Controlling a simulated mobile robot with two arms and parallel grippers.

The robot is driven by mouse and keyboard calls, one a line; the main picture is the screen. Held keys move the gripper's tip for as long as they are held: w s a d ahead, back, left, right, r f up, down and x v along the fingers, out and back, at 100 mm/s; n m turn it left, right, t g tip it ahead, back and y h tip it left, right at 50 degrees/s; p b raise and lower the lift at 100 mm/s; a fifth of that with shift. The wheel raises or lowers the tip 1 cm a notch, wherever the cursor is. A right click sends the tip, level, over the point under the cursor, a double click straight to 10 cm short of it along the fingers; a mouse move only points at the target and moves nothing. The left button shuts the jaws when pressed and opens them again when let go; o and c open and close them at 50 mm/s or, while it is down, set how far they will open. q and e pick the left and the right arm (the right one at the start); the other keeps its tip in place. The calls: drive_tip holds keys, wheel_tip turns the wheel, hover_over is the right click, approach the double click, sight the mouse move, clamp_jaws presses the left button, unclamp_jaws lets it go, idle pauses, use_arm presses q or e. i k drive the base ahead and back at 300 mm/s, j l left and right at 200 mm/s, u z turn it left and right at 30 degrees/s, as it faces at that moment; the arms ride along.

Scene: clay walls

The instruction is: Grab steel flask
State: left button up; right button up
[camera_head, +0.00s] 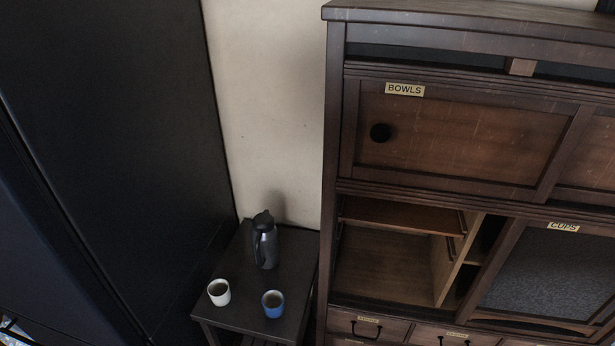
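The steel flask (267,246) stands upright on a small dark side table (240,255). It has a grey metallic body, a black lid and a dark handle on its left side. It stands toward the back of the table, near the pale wall. Neither of my grippers shows in the head view.
A white cup (219,292) and a blue cup (273,304) stand on the table in front of the flask. A tall black cabinet (110,130) rises on the left. A wooden cupboard (333,150) with an open compartment stands close on the right.

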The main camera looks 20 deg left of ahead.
sight(264, 232)
drive_tip(key=k+j+u, duration=0.15)
drive_tip(key=j+u, duration=0.6)
drive_tip(key=j, duration=0.15)
drive_tip(key=k+j+u, duration=0.1)
drive_tip(key=j+u, duration=0.25)
drive_tip(key=j, duration=0.15)
